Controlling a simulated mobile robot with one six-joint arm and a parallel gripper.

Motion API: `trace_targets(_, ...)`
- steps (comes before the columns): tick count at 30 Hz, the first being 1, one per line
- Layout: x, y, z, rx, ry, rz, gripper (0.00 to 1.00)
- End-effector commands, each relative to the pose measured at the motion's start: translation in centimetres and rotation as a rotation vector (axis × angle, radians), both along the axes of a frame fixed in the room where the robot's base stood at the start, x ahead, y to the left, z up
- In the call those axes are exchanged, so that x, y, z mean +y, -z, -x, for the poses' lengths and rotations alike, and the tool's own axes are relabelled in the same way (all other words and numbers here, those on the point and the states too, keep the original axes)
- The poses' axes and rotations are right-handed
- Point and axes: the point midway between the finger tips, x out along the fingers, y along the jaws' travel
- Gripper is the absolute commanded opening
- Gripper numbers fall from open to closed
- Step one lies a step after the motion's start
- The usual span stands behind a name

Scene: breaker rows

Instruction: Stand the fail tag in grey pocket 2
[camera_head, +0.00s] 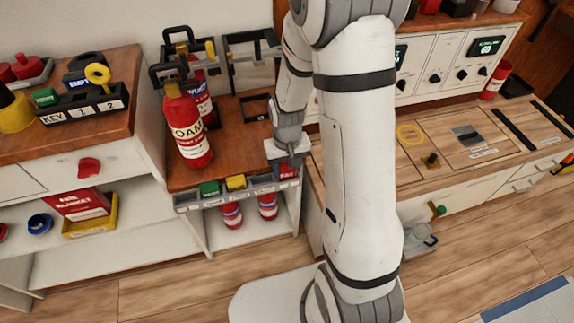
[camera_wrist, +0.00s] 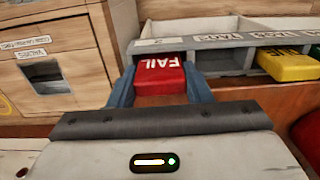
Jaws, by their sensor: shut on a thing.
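The fail tag (camera_wrist: 161,76) is a red block with white FAIL lettering, seen upside down in the wrist view. My gripper (camera_wrist: 155,88) is shut on it, one blue-grey finger at each side. In the head view the red tag (camera_head: 288,171) shows just below my gripper (camera_head: 287,155), at the right end of a grey rack (camera_head: 225,199) along the wooden shelf's front edge. In the wrist view the tag is at an end of this rack; I cannot tell whether it is lifted clear of its compartment.
A green tag (camera_head: 209,188) and a yellow tag (camera_head: 236,183) sit in the same rack. A red foam extinguisher (camera_head: 187,130) stands on the shelf behind. A wooden-topped counter (camera_head: 430,135) with marked areas is at the right, beyond my arm.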

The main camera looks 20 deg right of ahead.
Motion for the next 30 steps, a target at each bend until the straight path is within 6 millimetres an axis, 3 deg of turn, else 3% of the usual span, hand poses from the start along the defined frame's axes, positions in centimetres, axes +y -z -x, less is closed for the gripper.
trace_targets(8,0.0,0.8,0.0,0.0,0.0,0.0,0.23)
trace_targets(9,0.0,0.8,0.0,0.0,0.0,0.0,0.46)
trace_targets(18,0.0,0.7,0.0,0.0,0.0,0.0,0.7)
trace_targets(26,0.0,0.5,0.0,-0.001,0.0,0.0,0.7)
trace_targets(30,0.0,-1.2,-0.1,-0.003,0.0,0.0,0.7)
